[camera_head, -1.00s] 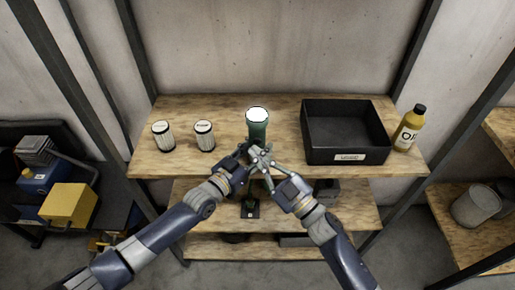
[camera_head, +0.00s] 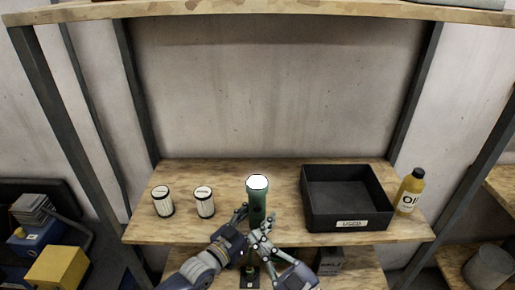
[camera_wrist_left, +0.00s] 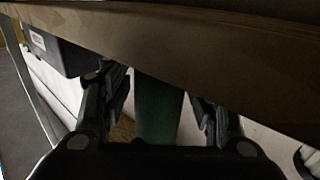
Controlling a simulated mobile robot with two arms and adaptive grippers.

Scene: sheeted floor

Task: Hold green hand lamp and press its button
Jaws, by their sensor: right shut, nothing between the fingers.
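The green hand lamp (camera_head: 256,208) stands upright at the front middle of the wooden shelf, its pale round lens facing up. My left gripper (camera_head: 246,218) is at the lamp's lower part. In the left wrist view the green body (camera_wrist_left: 158,112) is between its two fingers (camera_wrist_left: 160,95), with a visible gap on each side, so the gripper looks open around it. My right gripper (camera_head: 263,238) is shut and empty, just in front of the lamp and close beside the left gripper. The lamp's button cannot be made out, and its lower end is partly hidden by the grippers.
On the shelf (camera_head: 285,210) two white canisters (camera_head: 163,201) (camera_head: 204,202) stand to the left. A black open bin (camera_head: 347,223) and a yellow oil bottle (camera_head: 410,190) stand to the right. Dark posts frame the shelf, and another shelf (camera_head: 260,10) runs above.

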